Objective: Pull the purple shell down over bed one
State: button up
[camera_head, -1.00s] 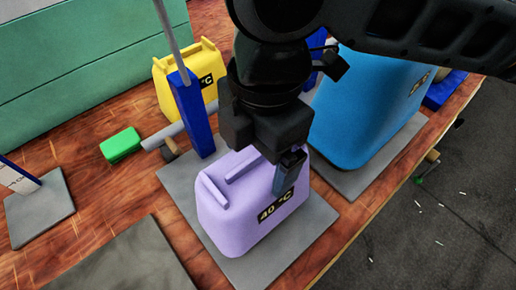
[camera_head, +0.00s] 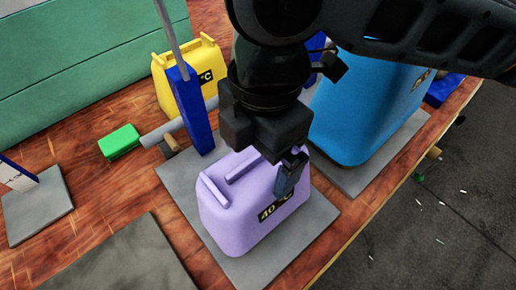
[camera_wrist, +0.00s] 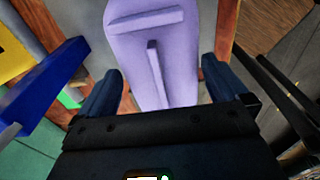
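The purple shell (camera_head: 236,213) is a rounded box with two raised bars on top and a black "40 °C" label on its front. It sits over a grey plate (camera_head: 312,232), beside an upright blue post (camera_head: 194,112). My gripper (camera_head: 276,176) is above and at the shell's right end, with one finger in front of its side. In the wrist view my gripper (camera_wrist: 162,75) is open, and the purple shell (camera_wrist: 180,58) lies between the spread fingers. Contact between fingers and shell cannot be told. Bed one cannot be made out beneath the shell.
A large blue shell (camera_head: 362,108) stands close on the right, on its own plate. A yellow shell (camera_head: 207,62) stands behind. A green block (camera_head: 120,142) and a grey rod (camera_head: 164,131) are at left. The table's edge runs along the right.

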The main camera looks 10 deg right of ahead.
jog(key=shift+w+d+r, duration=0.1)
jog(key=shift+r, duration=1.85)
jog(key=shift+w+d+r, duration=0.1)
jog(key=shift+r, duration=1.85)
jog(key=shift+s, duration=0.1)
